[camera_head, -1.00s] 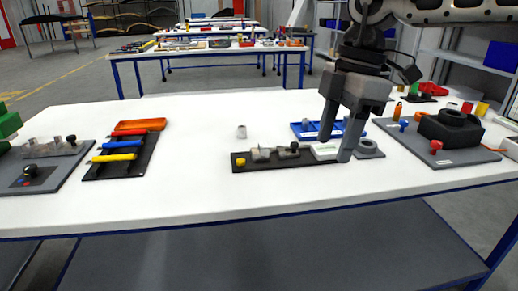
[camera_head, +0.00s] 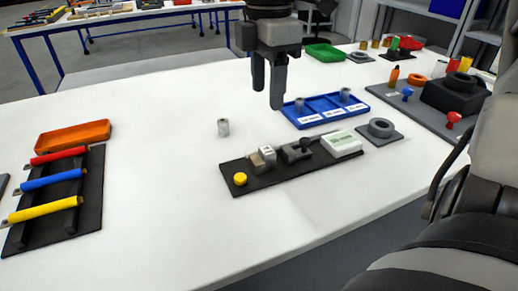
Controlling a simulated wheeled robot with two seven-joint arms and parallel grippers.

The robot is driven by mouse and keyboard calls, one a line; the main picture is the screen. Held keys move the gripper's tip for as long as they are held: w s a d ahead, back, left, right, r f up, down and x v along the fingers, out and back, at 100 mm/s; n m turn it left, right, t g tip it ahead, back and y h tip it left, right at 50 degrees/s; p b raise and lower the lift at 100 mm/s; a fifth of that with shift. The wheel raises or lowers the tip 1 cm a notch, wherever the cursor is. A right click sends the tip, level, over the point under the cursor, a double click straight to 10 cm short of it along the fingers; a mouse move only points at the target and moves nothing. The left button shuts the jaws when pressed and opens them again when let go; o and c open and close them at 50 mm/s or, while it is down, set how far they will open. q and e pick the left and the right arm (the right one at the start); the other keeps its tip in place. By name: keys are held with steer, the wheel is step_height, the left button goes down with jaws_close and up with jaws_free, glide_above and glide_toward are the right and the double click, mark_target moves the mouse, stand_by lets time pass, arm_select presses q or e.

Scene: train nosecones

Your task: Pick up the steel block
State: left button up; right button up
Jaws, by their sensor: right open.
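A black fixture strip (camera_head: 235,186) lies on the white table. A grey metal block (camera_head: 263,157) sits on it between a yellow button (camera_head: 240,179) and a grey part with a black knob (camera_head: 297,151). Which of these is the steel block, I cannot tell for sure. My right gripper (camera_head: 268,98) points down, open and empty, above the table behind the strip, apart from both. My left gripper is out of view.
A blue tray (camera_head: 313,123) with labelled compartments and metal cylinders lies right of the gripper. A white box (camera_head: 342,144) sits on the strip's right end. A grey ring fixture (camera_head: 380,130) is beside it. An orange tray (camera_head: 73,137) and coloured-handled tools are at left.

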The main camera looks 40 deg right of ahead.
mark_target(268, 150)
steer(key=f, duration=1.3)
steer(key=shift+s, duration=0.25)
steer(key=shift+c, duration=0.3)
jaws_close()
steer(key=shift+r, duration=0.15)
